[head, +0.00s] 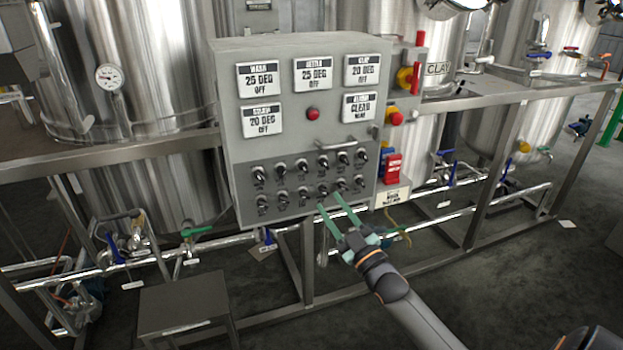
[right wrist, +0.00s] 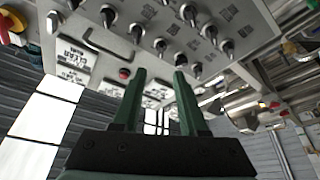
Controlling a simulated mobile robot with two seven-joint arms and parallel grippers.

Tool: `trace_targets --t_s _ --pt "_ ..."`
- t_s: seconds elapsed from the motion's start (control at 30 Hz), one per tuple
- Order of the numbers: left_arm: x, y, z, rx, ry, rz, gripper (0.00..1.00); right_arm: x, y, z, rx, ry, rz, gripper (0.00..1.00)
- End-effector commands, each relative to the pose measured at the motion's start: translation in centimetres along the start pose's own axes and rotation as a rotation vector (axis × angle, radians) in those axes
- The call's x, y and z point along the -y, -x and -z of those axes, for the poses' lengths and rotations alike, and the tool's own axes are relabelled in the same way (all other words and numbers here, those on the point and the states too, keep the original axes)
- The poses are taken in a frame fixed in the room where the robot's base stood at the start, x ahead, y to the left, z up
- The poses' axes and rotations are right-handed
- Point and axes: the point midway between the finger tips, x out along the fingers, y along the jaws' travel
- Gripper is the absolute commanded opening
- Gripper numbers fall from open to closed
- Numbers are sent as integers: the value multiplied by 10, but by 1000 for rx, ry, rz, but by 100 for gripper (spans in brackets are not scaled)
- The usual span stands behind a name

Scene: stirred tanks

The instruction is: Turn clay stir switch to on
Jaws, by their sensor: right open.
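The grey control box (head: 290,130) carries two rows of small black switches (head: 303,168) on its darker lower panel. Their labels are too small to read, so I cannot tell which is the clay stir switch. A display at the box's upper right (head: 362,70) seems to read CLAY, 20 DEG, OFF. My right gripper (head: 330,202) is open, its green fingers pointing at the right part of the lower switch row. In the right wrist view, the open fingers (right wrist: 159,75) have nothing between them; several switches (right wrist: 190,45) show beyond the tips. My left gripper is not in view.
A handle (head: 337,145) sticks out above the switches. Red and yellow fittings (head: 395,117) line the box's right side. A low metal stool (head: 185,305) stands at front left; pipes run below.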

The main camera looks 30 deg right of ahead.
Motion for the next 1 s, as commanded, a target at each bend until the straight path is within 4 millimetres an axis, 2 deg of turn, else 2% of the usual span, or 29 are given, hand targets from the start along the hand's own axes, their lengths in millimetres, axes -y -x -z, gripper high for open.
trace_targets --t_s 0.3,0.5,0.7,1.0 --pt "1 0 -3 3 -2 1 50 0 -58 1 0 -1 0 42" --pt "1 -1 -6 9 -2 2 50 0 -87 0 1 -1 1 42" --pt "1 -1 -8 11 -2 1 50 1 -103 0 2 -1 2 42" --pt "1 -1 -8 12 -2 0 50 1 -106 0 3 -1 3 42"
